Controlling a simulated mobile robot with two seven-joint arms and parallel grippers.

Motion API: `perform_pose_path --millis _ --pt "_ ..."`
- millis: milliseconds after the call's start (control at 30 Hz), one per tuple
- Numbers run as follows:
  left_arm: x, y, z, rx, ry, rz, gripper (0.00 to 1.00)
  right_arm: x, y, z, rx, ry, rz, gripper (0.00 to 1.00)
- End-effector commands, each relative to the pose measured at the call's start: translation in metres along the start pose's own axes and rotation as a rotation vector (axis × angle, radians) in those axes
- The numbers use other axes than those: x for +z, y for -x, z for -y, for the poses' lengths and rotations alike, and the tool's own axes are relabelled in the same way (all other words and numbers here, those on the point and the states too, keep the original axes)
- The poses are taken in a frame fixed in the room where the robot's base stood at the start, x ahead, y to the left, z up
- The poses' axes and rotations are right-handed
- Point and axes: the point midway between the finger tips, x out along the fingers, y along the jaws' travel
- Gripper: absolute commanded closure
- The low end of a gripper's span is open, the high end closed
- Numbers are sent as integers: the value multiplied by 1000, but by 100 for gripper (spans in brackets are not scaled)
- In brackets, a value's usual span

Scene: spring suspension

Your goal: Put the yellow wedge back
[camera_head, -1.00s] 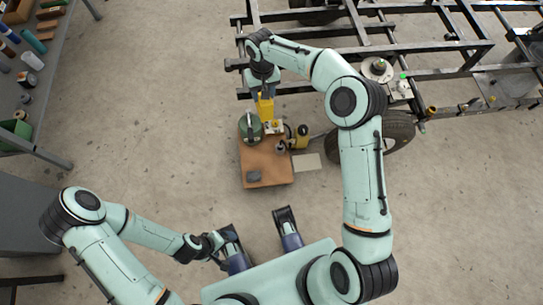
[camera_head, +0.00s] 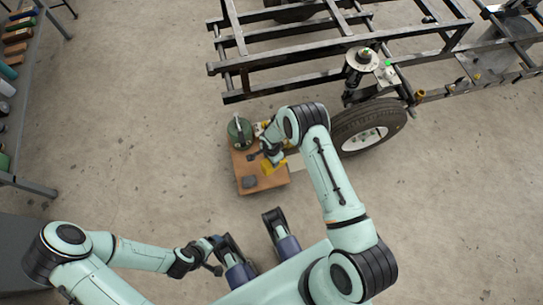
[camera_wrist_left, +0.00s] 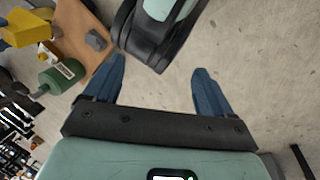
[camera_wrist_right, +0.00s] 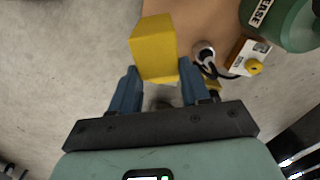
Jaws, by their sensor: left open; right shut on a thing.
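The yellow wedge (camera_head: 274,166) is held in my right gripper (camera_head: 268,158), above the brown wooden board (camera_head: 244,180). In the right wrist view the wedge (camera_wrist_right: 153,45) fills the space ahead of and between the blue fingertips (camera_wrist_right: 160,82), with the board beyond it to the right. The wedge also shows at the upper left of the left wrist view (camera_wrist_left: 28,27). Whether it touches the board cannot be told. My left gripper (camera_wrist_left: 160,82) is open and empty, above bare floor near my base; it shows small in the head view (camera_head: 214,264).
On the board are a green canister (camera_head: 239,131) marked GREASE, a small grey lump (camera_head: 249,181) and a small box with a yellow knob (camera_wrist_right: 248,58). A wheel (camera_head: 368,127) and black frame (camera_head: 330,77) stand behind at right. A shelf (camera_head: 25,182) is at left.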

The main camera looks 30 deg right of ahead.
Motion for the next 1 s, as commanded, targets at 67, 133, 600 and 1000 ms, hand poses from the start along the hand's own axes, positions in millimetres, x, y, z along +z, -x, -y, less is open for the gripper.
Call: perform_pose_path --millis 67,133,600,1000 --pt "-11 -11 4 -2 3 -28 16 0 -28 -1 3 0 2 100" --pt "-20 -17 6 -4 5 -56 16 0 -47 -1 3 0 1 100" --pt "-58 -36 15 -10 13 -161 16 0 -107 1 -2 1 1 100" --pt "-60 -52 28 -29 27 -158 16 0 -142 1 -2 2 0 100"
